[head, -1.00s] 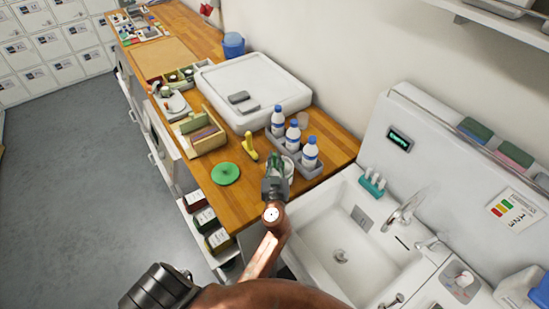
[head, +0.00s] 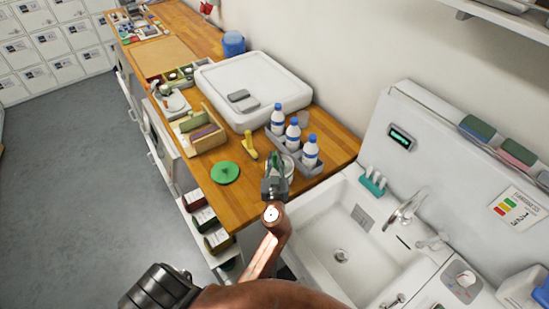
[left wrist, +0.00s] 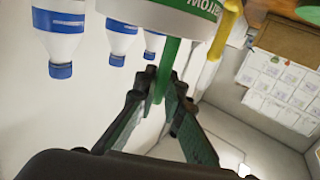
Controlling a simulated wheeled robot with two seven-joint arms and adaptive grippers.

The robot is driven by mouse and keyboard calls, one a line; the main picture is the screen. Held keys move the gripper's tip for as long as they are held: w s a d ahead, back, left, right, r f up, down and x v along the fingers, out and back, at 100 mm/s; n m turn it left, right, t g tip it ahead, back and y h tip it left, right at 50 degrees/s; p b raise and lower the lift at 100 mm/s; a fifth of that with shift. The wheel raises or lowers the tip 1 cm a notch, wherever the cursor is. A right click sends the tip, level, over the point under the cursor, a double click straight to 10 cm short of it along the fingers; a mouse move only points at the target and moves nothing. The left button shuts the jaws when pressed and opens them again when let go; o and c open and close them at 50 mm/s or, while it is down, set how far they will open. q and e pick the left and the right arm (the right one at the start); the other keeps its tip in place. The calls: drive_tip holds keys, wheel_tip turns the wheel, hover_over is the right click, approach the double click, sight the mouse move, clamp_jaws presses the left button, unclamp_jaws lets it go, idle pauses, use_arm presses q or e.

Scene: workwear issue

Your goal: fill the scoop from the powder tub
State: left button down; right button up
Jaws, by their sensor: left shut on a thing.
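My left gripper (head: 276,170) is over the near end of the wooden counter. In the left wrist view the gripper (left wrist: 158,100) is shut on a green handle (left wrist: 168,62), which I take to be the scoop's. The white tub with green lettering (left wrist: 180,12) stands just beyond the handle. In the head view the tub (head: 289,163) is mostly hidden behind the gripper. The scoop's bowl and the powder are not visible. A green round lid (head: 225,172) lies flat on the counter, left of the gripper. My right gripper is not in view.
Several white bottles with blue caps stand in a grey tray (head: 315,168) close behind the tub. A yellow object (head: 249,146) is left of the tub. A sink (head: 345,250) lies to the right.

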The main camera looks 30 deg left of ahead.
sight(275, 153)
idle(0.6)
use_arm(q)
drive_tip(key=shift+r+p, duration=1.05)
drive_tip(key=shift+r, duration=0.6)
drive_tip(key=shift+r+p, duration=1.2)
drive_tip(key=shift+r, duration=0.65)
